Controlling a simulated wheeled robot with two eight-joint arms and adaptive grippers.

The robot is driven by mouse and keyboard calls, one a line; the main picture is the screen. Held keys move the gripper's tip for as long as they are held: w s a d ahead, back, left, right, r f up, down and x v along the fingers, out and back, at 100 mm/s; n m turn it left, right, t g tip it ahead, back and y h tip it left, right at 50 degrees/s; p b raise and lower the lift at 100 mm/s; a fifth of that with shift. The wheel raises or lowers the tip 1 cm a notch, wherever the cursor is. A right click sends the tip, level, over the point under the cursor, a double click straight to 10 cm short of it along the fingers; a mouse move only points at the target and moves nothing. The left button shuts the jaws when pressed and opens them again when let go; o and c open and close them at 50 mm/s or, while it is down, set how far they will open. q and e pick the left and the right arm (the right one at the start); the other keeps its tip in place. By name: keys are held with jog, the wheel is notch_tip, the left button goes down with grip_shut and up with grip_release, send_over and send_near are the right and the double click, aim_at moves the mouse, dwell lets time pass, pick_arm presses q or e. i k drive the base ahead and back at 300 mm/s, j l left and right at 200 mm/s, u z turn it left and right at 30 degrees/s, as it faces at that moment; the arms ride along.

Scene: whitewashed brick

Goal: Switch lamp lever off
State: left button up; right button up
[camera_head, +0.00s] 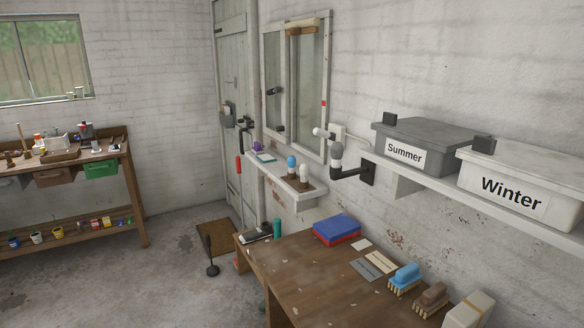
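A white switch box (337,131) is fixed to the brick wall right of the window frame. A pale lever with a rounded knob (320,132) sticks out from it to the left. Just below, a black wall bracket (352,173) carries an upright grey and white fitting (337,154), which looks like the lamp. No glow shows on it; I cannot tell for sure whether it is lit. Neither of my grippers is in view.
A narrow shelf (262,172) with bulbs sits left of the lamp. A wall shelf (403,171) to the right carries the Summer box (425,140) and Winter box (520,187). A wooden table (305,275) with a blue-red case (337,230) and brushes stands below.

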aim_at(318, 133)
jog(key=i+j+z, duration=0.1)
jog(key=i+j, duration=0.15)
jog(key=i+j+z, duration=0.1)
jog(key=j, duration=0.35)
jog(key=i+j+z, duration=0.1)
jog(key=i+j, duration=0.2)
jog(key=i+j+z, duration=0.1)
jog(key=j, duration=0.35)
jog(key=i+j+z, duration=0.1)
jog(key=i+j, duration=0.2)
jog(key=i+j+z, duration=0.1)
jog(key=j, duration=0.4)
jog(key=i+j, duration=0.2)
jog(key=j, duration=0.25)
jog(key=i+j+z, duration=0.15)
jog(key=j, duration=0.25)
